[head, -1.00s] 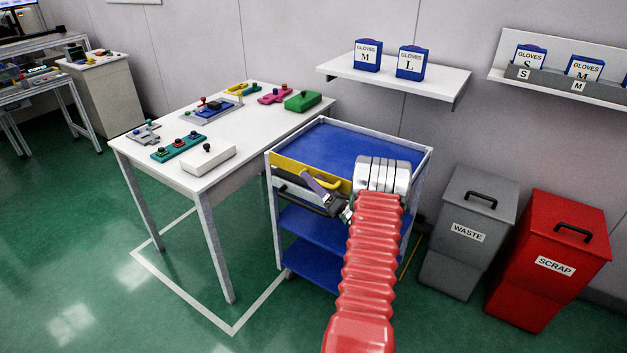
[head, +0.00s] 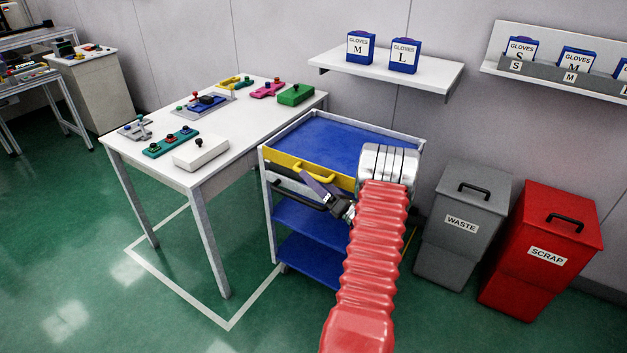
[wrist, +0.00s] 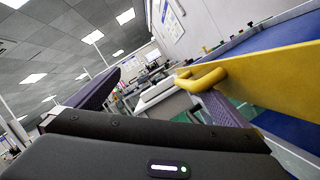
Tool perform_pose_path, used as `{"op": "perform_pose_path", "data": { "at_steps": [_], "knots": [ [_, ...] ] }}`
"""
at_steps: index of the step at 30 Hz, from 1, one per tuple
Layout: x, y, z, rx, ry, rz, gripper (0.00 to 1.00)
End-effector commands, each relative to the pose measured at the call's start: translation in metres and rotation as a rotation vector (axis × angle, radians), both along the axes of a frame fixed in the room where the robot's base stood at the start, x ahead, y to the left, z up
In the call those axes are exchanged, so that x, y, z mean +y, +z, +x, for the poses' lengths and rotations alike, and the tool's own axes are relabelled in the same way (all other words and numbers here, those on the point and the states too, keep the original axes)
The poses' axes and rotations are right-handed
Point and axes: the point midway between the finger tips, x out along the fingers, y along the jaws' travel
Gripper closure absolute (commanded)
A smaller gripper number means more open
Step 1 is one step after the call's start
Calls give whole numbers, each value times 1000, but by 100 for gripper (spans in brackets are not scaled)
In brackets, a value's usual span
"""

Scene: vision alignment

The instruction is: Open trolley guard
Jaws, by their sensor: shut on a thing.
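The trolley (head: 335,138) stands right of the white table. It has a white frame and blue shelves. Its yellow guard (head: 283,162) runs along the front edge of the top shelf and looks upright. A yellow handle (head: 325,177) sticks out from the guard. My gripper (head: 312,182) is at the handle and shut on it. In the wrist view the guard (wrist: 275,80) crosses the right side, with the handle (wrist: 203,76) against the right purple finger. The exact contact on the other finger is unclear. My arm hides the trolley's right front.
The white table (head: 240,125) with several coloured control boxes stands close on the left. A grey waste bin (head: 462,225) and a red scrap bin (head: 545,250) stand right. A wall shelf (head: 440,80) with glove boxes is above. Floor is clear at front left.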

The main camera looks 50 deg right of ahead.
Motion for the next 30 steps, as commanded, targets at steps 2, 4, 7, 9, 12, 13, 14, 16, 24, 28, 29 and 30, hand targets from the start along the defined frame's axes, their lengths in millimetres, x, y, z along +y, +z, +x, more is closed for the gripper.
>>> {"op": "perform_pose_path", "data": {
  "at_steps": [2, 4, 7, 9, 12, 13, 14, 16, 24, 28, 29, 30],
  "knots": [
    [-10, 22, -14, -36, -23, -39, 18],
    [-9, 24, -19, -37, -22, -40, 18],
    [-8, 26, -28, -41, -24, -38, 18],
    [-8, 27, -33, -44, -23, -38, 18],
    [-6, 29, -39, -45, -22, -39, 18],
    [-6, 30, -41, -45, -22, -39, 18],
    [-5, 30, -43, -46, -23, -39, 18],
    [-5, 31, -47, -47, -24, -40, 18],
    [-1, 34, -59, -47, -21, -40, 18],
    [0, 36, -66, -47, -23, -40, 18],
    [0, 36, -67, -48, -22, -40, 18],
    [1, 36, -68, -46, -21, -39, 40]
  ]
}}
